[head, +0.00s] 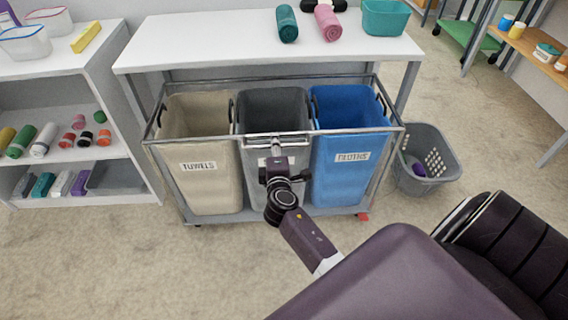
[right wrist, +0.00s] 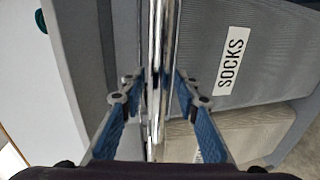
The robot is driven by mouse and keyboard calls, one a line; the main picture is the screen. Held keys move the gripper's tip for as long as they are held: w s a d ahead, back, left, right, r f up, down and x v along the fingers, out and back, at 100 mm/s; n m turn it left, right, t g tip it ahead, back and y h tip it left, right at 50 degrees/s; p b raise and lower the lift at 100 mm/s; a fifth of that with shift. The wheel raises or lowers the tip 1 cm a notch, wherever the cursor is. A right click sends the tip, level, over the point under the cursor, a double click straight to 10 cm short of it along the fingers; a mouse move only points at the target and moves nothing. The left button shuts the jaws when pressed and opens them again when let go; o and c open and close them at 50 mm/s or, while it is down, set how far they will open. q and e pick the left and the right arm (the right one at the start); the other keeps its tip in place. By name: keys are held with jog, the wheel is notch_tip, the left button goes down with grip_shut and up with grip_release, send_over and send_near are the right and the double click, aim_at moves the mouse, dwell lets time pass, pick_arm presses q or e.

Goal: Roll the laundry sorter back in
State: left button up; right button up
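The laundry sorter has a metal frame (head: 190,138) on casters holding three bins: a beige one labelled TOWELS (head: 205,190), a grey one (head: 262,110) and a blue one labelled CLOTHS (head: 350,180). In the right wrist view the grey bin's label reads SOCKS (right wrist: 230,67). The sorter stands in front of the white table (head: 250,55), its back edge close to the table's front. My right gripper (head: 276,145) is at the middle of the front rail. In the right wrist view its fingers (right wrist: 158,80) close on the metal bar (right wrist: 160,40) from both sides. My left gripper is out of view.
A grey perforated basket (head: 425,165) stands on the floor right beside the sorter. A white shelf (head: 75,165) with rolled items is close on the left. Towel rolls and a teal bin (head: 385,18) sit on the table. The floor in front is clear.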

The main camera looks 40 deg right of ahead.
grip_shut()
jog(key=shift+w, duration=0.1)
